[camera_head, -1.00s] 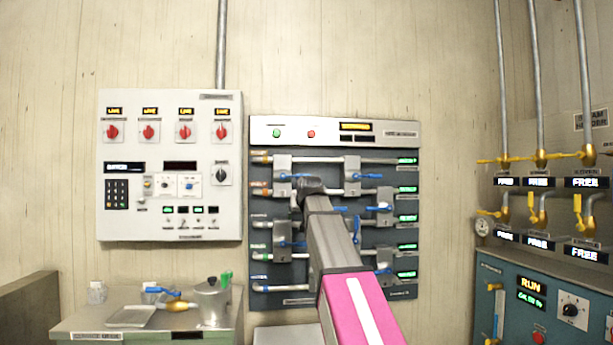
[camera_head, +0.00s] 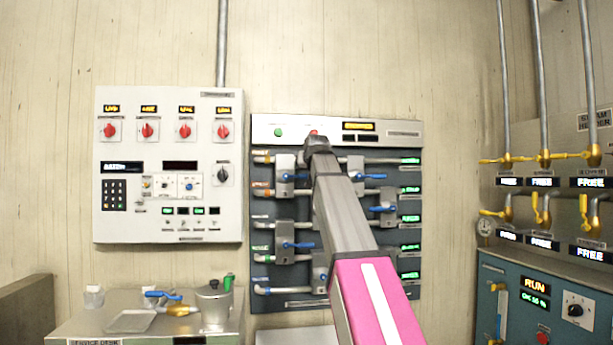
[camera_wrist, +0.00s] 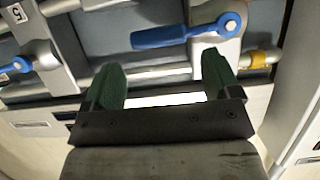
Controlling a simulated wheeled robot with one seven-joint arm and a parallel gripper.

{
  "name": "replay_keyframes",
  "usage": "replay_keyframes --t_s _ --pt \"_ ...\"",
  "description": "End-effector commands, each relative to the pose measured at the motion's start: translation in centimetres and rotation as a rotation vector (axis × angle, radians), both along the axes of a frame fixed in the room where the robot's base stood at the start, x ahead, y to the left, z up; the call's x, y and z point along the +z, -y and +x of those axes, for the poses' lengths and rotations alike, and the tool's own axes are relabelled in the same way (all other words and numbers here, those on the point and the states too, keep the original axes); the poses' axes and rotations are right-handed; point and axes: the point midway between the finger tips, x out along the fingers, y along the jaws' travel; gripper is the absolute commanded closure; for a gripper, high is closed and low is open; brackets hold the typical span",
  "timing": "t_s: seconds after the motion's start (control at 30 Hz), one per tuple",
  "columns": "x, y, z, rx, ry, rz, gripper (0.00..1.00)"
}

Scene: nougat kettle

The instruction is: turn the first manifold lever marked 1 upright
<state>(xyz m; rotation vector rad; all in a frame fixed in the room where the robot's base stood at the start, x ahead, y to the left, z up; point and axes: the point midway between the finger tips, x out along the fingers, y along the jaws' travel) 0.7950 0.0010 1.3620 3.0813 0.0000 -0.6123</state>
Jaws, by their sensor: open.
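The manifold panel (camera_head: 345,302) is on the wall, with several pipe rows and blue levers. The upper-left blue lever (camera_head: 294,178) lies about level, its handle pointing right; no number 1 is readable. My gripper (camera_head: 316,145) is in front of the panel's top strip, up and right of this lever. In the wrist view my open gripper (camera_wrist: 163,68) has two green fingers with nothing between them. A level blue lever (camera_wrist: 185,34) lies beyond the fingertips, apart from them, its pivot near the right finger. An orange pipe fitting (camera_wrist: 260,60) is beside it.
Other blue levers, such as the right one (camera_head: 382,209) and the lower-left one (camera_head: 298,245), are close by. My arm covers the panel's middle. A service desk (camera_head: 75,325) with a pot (camera_head: 214,305) stands below left. Yellow steam valves (camera_head: 541,158) are at right.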

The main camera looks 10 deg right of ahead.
Motion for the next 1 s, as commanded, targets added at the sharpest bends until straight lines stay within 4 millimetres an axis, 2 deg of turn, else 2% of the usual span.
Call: replay_keyframes --t_s 0.1,0.3,0.73,0.93,1.0 --pt "-0.7 0.0 2.1 0.0 -0.002 0.0 0.17" --pt "-1.6 0.0 4.2 0.0 -0.001 0.0 0.17" --pt "-2.0 0.0 4.8 0.0 0.0 0.0 0.17" --pt "-2.0 0.0 4.8 0.0 0.0 0.0 0.82" --pt "-2.0 0.0 4.8 0.0 -0.001 0.0 0.85"
